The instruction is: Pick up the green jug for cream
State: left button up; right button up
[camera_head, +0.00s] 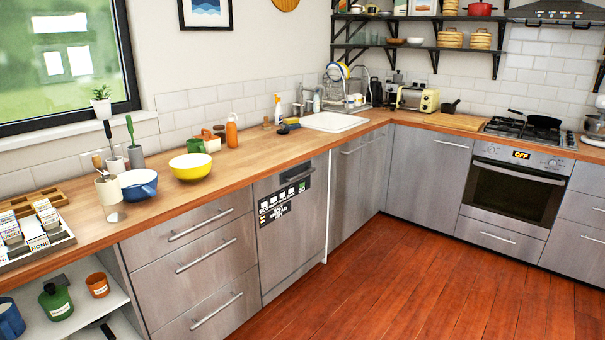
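Two green vessels are in the head view. A small green jug or mug (196,146) stands on the wooden counter, behind the yellow bowl and partly hidden by it. A darker green pot-like vessel (57,300) with a pale label stands on the open white shelf at the lower left. I cannot tell from this distance which one is the cream jug. Neither of my grippers shows in this view.
A yellow bowl (190,166), blue pot (138,185) and orange bottle (232,131) stand on the counter. An orange cup (97,285) and blue vessel (9,318) flank the shelf's green vessel. The wooden floor (400,270) is clear.

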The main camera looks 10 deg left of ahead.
aim_at(194, 145)
jog(key=i, duration=1.7)
jog(key=i+u, duration=0.2)
jog(key=i, duration=0.25)
jog(key=i+l+u, duration=0.2)
jog(key=i, duration=0.2)
jog(key=i+l+u, duration=0.2)
jog(key=i, duration=0.2)
jog(key=i+l+u, duration=0.2)
jog(key=i, duration=0.25)
